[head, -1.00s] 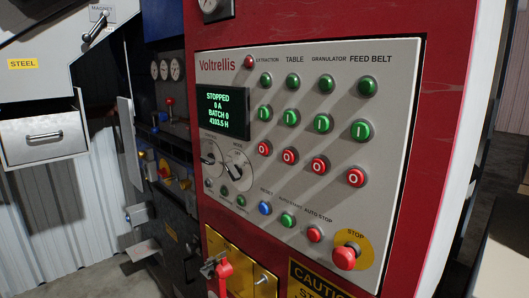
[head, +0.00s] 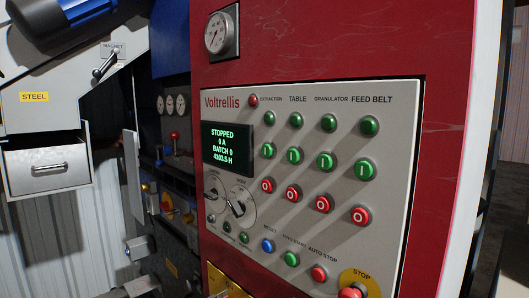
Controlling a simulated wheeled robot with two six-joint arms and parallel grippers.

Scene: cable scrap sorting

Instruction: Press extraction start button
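The grey Voltrellis control panel (head: 387,255) is set in a red cabinet. The extraction start button (head: 266,151) is the leftmost green "I" button, in the column under the EXTRACTION label and below a green lamp (head: 269,119). The red "O" button (head: 267,186) of that column sits below it. The display (head: 228,149) reads STOPPED, 0 A, BATCH 0. Neither of my grippers is in view, and nothing covers the button.
More green and red buttons stand close to the right. Two rotary knobs (head: 238,209) are at lower left. The red STOP button (head: 351,292) is cut by the bottom edge. A steel drawer (head: 47,169) and a lever (head: 105,64) are at the left. The space before the panel looks clear.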

